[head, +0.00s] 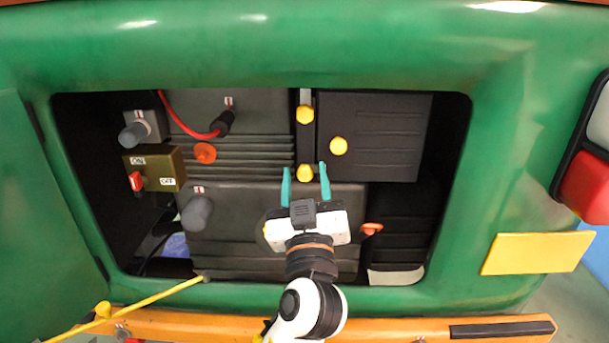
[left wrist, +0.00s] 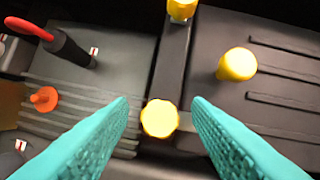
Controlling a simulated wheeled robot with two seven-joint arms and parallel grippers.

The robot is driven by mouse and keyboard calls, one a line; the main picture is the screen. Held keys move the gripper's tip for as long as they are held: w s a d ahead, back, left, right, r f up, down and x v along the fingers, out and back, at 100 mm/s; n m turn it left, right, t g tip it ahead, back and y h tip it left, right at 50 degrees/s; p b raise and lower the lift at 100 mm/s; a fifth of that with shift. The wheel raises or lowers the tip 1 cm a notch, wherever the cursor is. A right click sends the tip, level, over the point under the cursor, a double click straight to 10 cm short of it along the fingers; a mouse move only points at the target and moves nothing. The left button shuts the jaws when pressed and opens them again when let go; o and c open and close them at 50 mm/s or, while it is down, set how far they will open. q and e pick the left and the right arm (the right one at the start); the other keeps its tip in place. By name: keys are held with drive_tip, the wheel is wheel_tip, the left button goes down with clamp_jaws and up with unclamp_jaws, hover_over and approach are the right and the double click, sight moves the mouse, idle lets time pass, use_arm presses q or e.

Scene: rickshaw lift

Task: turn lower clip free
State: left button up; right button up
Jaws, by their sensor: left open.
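The lower clip, a round yellow knob (head: 305,173), sits at the bottom end of an upright dark bar in the open compartment. In the left wrist view this lower knob (left wrist: 160,118) shows between the fingertips, with gaps to both sides. An upper yellow knob (head: 305,114) is at the bar's top end; it also shows at the top edge of the left wrist view (left wrist: 181,9). My left gripper (head: 306,171) is open, its two teal fingers either side of the lower knob. I cannot tell its depth to the knob. My right gripper is not in view.
A third yellow knob (head: 338,146) is on the black box (head: 375,160) at right. A red cable (head: 185,125), orange knobs (head: 205,152) and a brass switch box (head: 160,170) are at left. Green body panel (head: 270,60) edges frame the compartment. A yellow rod (head: 150,306) crosses the lower left.

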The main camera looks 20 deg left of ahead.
use_arm(q)
drive_tip(key=shift+c, duration=1.7)
clamp_jaws()
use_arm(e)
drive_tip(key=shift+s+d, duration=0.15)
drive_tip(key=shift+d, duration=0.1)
